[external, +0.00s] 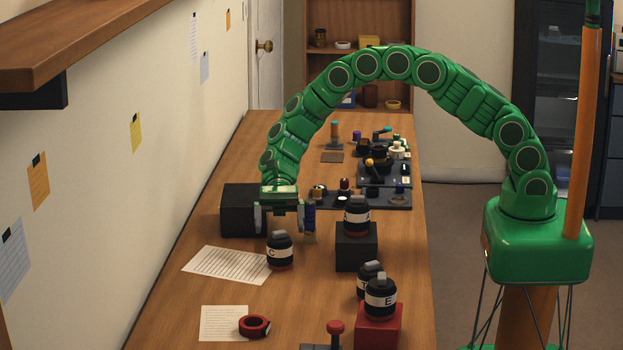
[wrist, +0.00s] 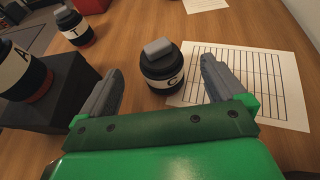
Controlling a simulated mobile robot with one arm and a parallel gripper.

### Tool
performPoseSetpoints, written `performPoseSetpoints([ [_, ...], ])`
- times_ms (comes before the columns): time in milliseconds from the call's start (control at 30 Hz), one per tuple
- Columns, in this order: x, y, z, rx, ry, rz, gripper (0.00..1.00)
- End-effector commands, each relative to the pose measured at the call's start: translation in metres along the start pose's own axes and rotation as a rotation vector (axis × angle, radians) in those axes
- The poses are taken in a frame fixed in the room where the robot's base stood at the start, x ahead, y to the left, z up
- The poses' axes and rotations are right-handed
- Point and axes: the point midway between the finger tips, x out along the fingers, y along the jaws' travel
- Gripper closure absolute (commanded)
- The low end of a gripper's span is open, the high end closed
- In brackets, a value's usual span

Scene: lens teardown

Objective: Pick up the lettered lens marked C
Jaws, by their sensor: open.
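The lens marked C (external: 279,251) is a black cylinder with a white lettered band and a grey block on top. It stands upright on the wooden table at the edge of a lined sheet. In the wrist view the lens C (wrist: 162,68) stands beyond my fingertips, near the middle between them. My gripper (external: 279,222) is open and empty, and in the external view it is just above and behind the lens. In the wrist view my gripper's two grey fingers (wrist: 160,78) are spread wide. The fingers do not appear to touch the lens.
Another lens (external: 357,215) stands on a black block (external: 356,247) to the right. The lens marked E (external: 381,296) stands on a red block (external: 378,328), with another lens (external: 368,279) behind it. A black box (external: 238,210) is left of my gripper. Red tape (external: 254,326) lies in front.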

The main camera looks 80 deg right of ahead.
Motion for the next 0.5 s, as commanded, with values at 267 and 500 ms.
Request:
performPoseSetpoints([
  [267, 0.013, 0.0, 0.0, 0.0, 0.001, 0.0, 0.03],
  [500, 0.04, 0.001, 0.0, 0.0, 0.001, 0.003, 0.03],
])
